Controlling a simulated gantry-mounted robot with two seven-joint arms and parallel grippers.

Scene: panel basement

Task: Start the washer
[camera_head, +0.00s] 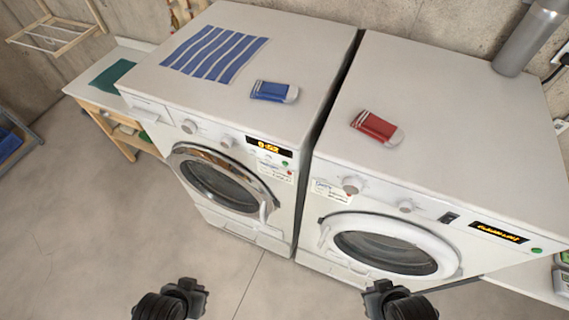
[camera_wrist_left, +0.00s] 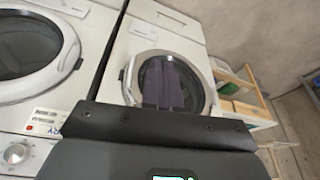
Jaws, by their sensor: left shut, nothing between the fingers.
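Two white front-loading machines stand side by side. The left machine (camera_head: 245,225) has a chrome door ring, two knobs and a lit display (camera_head: 269,147) that seems to read 0:52. Small green (camera_head: 285,163) and red (camera_head: 290,173) buttons sit beside its display. The right machine (camera_head: 475,200) has a white door ring, a lit amber display (camera_head: 499,232) and a green button (camera_head: 536,250). I cannot tell from their labels which is the washer. My left gripper (camera_head: 192,292) is shut and empty, in front of the machines; its fingers show in the left wrist view (camera_wrist_left: 163,88). My right gripper (camera_head: 380,290) is low in front; its jaws are unclear.
A striped blue cloth (camera_head: 214,54) and a blue packet-like item (camera_head: 273,90) lie on the left machine. A similar red item (camera_head: 377,127) lies on the right one. A grey pipe (camera_head: 530,38) stands behind. A wooden bench (camera_head: 105,103) is at left. The floor in front is clear.

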